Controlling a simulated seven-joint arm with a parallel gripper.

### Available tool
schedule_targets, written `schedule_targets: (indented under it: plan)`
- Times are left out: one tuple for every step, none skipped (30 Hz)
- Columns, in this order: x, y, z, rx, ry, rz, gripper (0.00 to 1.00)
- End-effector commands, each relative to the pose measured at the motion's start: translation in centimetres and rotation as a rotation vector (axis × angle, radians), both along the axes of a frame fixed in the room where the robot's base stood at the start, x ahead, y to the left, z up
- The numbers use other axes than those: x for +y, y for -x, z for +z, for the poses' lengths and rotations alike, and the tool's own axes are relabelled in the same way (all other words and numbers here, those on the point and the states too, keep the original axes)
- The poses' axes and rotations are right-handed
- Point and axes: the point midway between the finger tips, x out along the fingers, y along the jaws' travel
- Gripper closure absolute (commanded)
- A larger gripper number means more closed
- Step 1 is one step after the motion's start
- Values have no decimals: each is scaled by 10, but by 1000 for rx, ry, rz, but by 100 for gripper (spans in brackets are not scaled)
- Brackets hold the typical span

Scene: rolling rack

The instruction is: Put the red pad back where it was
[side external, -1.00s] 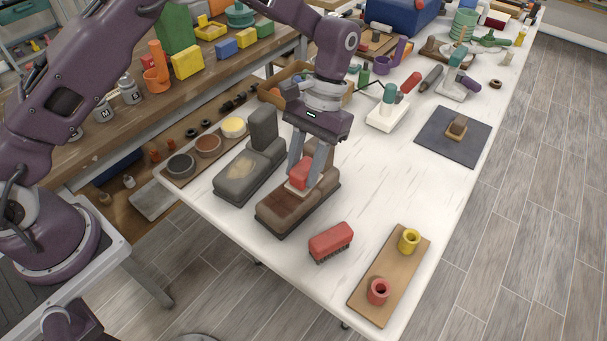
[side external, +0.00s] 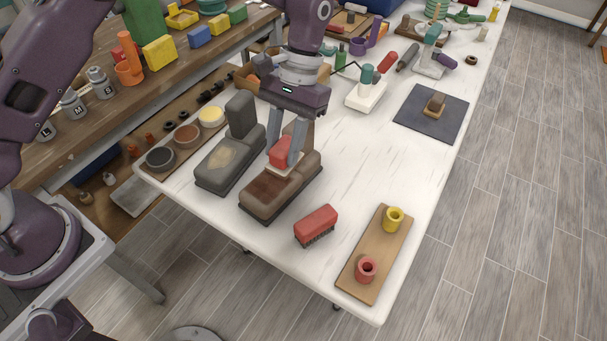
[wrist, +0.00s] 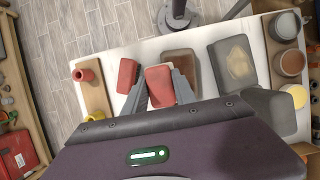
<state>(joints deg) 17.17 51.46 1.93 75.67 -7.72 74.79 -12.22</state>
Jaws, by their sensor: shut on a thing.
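My gripper (side external: 282,160) points down and is shut on a red pad with a pale underside (side external: 281,151). The pad also shows between the fingers in the wrist view (wrist: 160,84). It is over the front part of a brown shoe-shaped block with a reddish-brown patch (side external: 262,204); I cannot tell whether it touches the block. That block shows beyond the pad in the wrist view (wrist: 182,60). A separate red brush with dark bristles (side external: 316,222) lies on the white table to the right of the block.
A grey shoe-shaped block (side external: 218,172) stands left of the brown one, near several round tins (side external: 187,136). A wooden board (side external: 372,258) holds a yellow and a red ring-like cup. A dark mat (side external: 443,120) carries a small brown block. The white table centre (side external: 365,160) is clear.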

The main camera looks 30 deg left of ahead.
Motion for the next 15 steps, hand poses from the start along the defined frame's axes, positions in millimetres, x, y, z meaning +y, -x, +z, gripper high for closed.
schedule_targets:
  plan:
    - [0, 0, 1, -1, 0, 0, 100]
    - [0, 0, 3, -1, 1, 0, 100]
    - [0, -1, 6, -2, 1, 0, 100]
    - [0, 0, 10, -2, 1, 0, 100]
    - [0, -1, 15, -2, 1, 0, 100]
    - [0, -1, 24, -4, 1, 0, 100]
    - [0, -1, 30, -5, 2, 1, 100]
    - [0, -1, 35, -3, 1, 0, 100]
    - [0, -1, 42, -4, 1, 0, 100]
    - [0, -1, 48, -3, 1, 0, 100]
    - [0, -1, 53, -4, 1, 0, 100]
    - [-4, -4, 49, 0, 0, 51, 100]
    - [-7, -6, 48, 0, 1, 87, 100]
    - [-10, -9, 47, 0, 0, 121, 100]
    - [-14, -12, 47, 1, 0, 174, 100]
